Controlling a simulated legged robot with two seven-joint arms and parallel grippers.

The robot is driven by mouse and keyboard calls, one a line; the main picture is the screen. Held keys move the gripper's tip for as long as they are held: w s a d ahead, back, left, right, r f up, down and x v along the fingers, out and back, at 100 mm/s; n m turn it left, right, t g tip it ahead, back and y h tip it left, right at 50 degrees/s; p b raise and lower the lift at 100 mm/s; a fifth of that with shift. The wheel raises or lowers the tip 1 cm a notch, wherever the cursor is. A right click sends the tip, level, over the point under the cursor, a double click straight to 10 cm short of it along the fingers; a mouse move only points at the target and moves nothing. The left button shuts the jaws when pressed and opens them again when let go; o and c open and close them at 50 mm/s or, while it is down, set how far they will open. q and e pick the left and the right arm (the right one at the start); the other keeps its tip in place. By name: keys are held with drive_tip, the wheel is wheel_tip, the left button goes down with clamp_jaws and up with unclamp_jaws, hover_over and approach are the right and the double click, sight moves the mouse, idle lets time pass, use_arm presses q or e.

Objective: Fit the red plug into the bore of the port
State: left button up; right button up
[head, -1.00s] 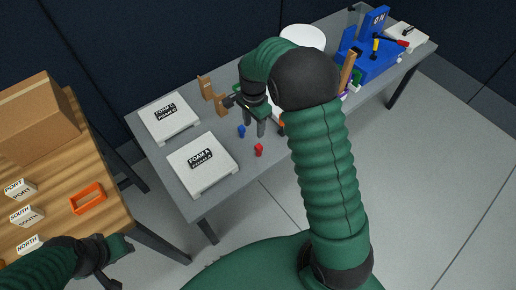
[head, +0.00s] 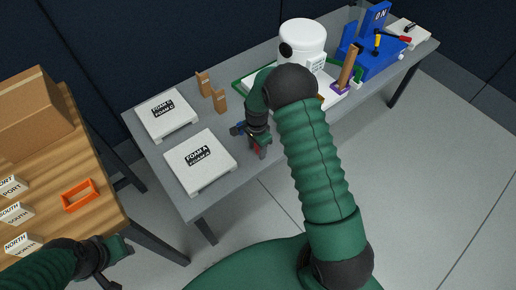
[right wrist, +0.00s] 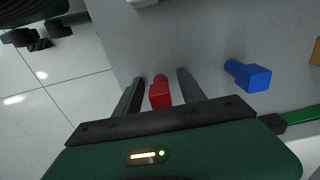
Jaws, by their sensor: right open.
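The red plug (head: 263,143) is on the grey table near its front edge, partly hidden by my right gripper (head: 260,151). In the right wrist view the red plug (right wrist: 159,93) sits between the two dark fingers of my right gripper (right wrist: 159,77), which is open around it. A gap shows beside the plug, more on its right. A blue plug (right wrist: 248,76) lies to the right. A white tank (head: 303,40) with a dark round spot stands farther back; I cannot tell whether that is the port's bore. My left gripper (head: 112,262) is low at the left; its jaw state is unclear.
Small brown blocks (head: 220,100) stand behind the gripper. A blue stand (head: 367,57) is at the far right. The wooden table at left holds an orange frame (head: 80,195) and labelled white blocks.

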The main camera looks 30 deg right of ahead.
clamp_jaws()
idle(0.3)
